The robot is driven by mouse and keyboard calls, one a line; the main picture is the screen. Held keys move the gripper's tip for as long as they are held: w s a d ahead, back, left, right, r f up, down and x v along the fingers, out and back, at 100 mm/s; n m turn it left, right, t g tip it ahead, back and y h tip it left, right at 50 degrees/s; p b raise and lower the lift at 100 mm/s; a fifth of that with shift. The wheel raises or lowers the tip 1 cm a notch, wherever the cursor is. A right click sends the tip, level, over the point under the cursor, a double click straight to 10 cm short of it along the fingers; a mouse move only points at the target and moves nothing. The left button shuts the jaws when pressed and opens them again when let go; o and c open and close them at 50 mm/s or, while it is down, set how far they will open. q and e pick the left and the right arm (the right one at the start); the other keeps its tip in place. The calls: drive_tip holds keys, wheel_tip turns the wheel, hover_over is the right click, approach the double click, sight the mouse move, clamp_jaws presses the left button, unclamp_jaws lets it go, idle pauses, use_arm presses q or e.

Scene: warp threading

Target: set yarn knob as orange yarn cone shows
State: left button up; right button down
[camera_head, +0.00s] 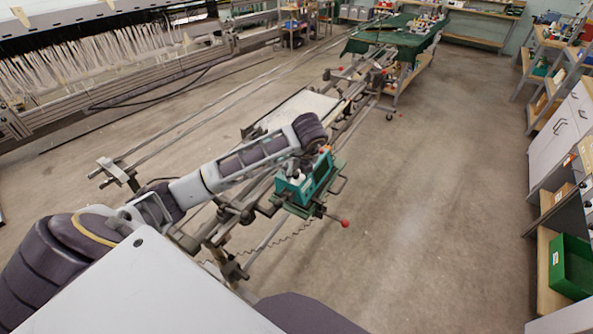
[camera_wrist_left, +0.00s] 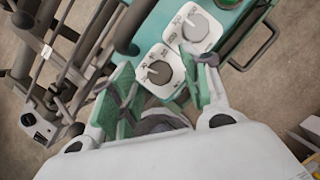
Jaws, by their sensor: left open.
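A teal control box (camera_head: 306,185) is mounted on the long machine frame in the head view. In the left wrist view its teal panel (camera_wrist_left: 152,32) carries two white dial plates with grey knobs. The nearer knob (camera_wrist_left: 160,72) lies just beyond and between my left fingertips; the farther knob (camera_wrist_left: 195,26) is up and to the right. My left gripper (camera_wrist_left: 158,84) is open, with green-padded fingers on either side of the nearer dial. I cannot tell whether they touch it. The dial labels are too small to read. I cannot make out an orange yarn cone. My right gripper is out of view.
A lever with a red ball (camera_head: 345,223) sticks out beside the box. Dark rods and metal rails run close to the box. A green-covered table (camera_head: 392,42) stands behind. Shelves with a green bin (camera_head: 574,266) stand at the right. The floor between is clear.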

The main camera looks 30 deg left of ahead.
use_arm(q)
drive_tip(key=shift+f, duration=0.15)
drive_tip(key=c, duration=1)
drive_tip(key=shift+c, duration=0.2)
